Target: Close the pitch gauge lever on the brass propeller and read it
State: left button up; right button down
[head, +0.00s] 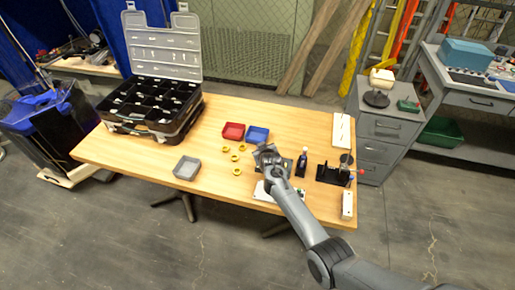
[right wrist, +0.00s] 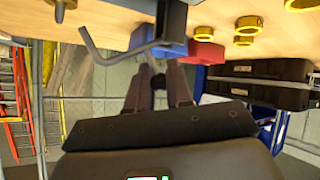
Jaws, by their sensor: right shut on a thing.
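My right gripper (head: 268,160) is over the table's middle right, behind the forearm. In the right wrist view its brown fingers (right wrist: 159,85) are close around a small dark thing (right wrist: 158,79), too dark to name. I cannot make out the brass propeller. My left gripper is not in view.
A black organiser case (head: 150,105) stands open at the left. The front left tabletop is clear.

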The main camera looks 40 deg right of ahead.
jog(key=shift+f, duration=0.15)
jog(key=c, duration=1.1)
grip_release()
jog(key=shift+s+a+r+p, duration=0.15)
jog(key=shift+s+r+p, duration=0.2)
jog(key=shift+r, duration=0.1)
jog(key=shift+p+v, duration=1.35)
jog(key=shift+v, duration=3.55)
jog(key=shift+f, duration=0.1)
